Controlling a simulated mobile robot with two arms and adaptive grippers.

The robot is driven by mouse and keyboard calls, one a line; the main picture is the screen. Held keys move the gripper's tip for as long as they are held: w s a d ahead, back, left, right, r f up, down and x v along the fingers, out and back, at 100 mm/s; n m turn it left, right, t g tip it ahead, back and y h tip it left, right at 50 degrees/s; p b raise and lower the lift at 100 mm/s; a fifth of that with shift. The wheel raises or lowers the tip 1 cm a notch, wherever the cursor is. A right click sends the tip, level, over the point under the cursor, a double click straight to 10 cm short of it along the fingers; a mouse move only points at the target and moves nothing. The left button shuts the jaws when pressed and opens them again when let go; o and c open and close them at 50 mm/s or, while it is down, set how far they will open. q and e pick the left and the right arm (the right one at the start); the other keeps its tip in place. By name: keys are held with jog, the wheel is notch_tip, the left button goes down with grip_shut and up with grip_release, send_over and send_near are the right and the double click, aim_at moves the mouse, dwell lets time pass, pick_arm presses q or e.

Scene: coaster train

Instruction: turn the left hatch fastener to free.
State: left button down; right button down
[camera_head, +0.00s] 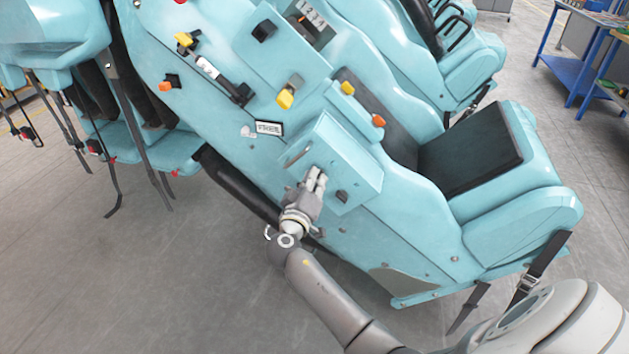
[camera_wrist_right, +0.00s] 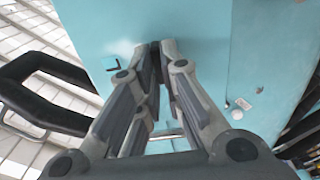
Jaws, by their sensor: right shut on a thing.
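My right gripper (camera_head: 317,178) reaches up to the front of a light blue box-shaped hatch housing (camera_head: 350,172) on the side of the train car. Its fingers are nearly together in the right wrist view (camera_wrist_right: 157,58), closed on a small part at the blue face. The fingers hide most of that part; it appears to be the left hatch fastener, whose angle I cannot tell. A dark square fastener (camera_head: 342,196) sits to the right of the fingers, apart from them. A white label reading FREE (camera_head: 268,128) is on the car body, up and left. My left gripper is out of view.
A slim metal handle (camera_head: 298,155) lies on the housing just left of my fingers. A black seat (camera_head: 470,150) is at the right. A dark bar (camera_head: 238,185) runs below left; the floor beyond is clear.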

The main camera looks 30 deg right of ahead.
jog(key=shift+n, duration=0.4)
jog(key=shift+f+n+p, duration=0.2)
jog(key=shift+n+p, duration=1.5)
jog(key=shift+n, duration=2.5)
jog(key=shift+f+n+p, duration=0.15)
jog(key=shift+n+p, duration=1.55)
jog(key=shift+n, duration=2.5)
jog(key=c, duration=1.6)
grip_release()
